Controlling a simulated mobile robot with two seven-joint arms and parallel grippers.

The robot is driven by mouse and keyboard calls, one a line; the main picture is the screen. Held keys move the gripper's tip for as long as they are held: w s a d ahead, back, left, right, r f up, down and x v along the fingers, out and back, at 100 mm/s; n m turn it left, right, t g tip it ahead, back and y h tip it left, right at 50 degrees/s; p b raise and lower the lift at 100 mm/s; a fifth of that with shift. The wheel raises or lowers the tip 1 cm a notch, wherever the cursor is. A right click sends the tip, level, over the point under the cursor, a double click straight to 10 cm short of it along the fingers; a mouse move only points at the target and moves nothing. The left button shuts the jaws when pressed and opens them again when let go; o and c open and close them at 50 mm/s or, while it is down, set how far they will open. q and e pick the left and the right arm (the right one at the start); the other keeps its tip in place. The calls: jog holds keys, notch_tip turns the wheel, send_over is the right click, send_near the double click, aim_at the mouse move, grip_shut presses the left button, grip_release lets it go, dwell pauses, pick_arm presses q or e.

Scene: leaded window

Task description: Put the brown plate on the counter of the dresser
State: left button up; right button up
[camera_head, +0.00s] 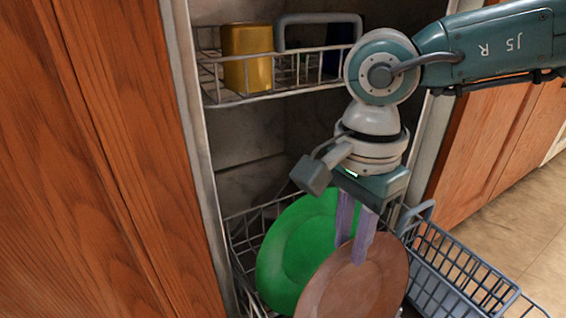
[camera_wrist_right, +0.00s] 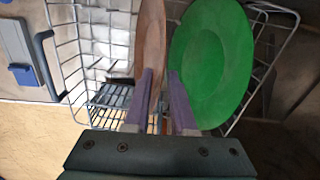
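The brown plate (camera_head: 340,285) stands on edge in the lower dishwasher rack, in front of a green plate (camera_head: 285,250). My right gripper (camera_head: 353,240) points down at the brown plate's upper rim, one finger in front of it and the other behind, between the two plates. In the right wrist view the fingers (camera_wrist_right: 160,75) are apart, with the brown plate's edge (camera_wrist_right: 150,35) between them and the green plate (camera_wrist_right: 212,60) to the right. Whether they touch the plate is unclear. My left gripper and the dresser's counter are not in view.
The lower wire rack (camera_head: 240,265) holds the plates, with a grey cutlery basket (camera_head: 455,270) at its right. The upper rack (camera_head: 290,92) holds a yellow cup (camera_head: 247,55) and a dark blue item. Wooden cabinet fronts (camera_head: 100,150) flank the dishwasher. Floor is clear at right.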

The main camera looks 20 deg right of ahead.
grip_shut()
dwell(1.1)
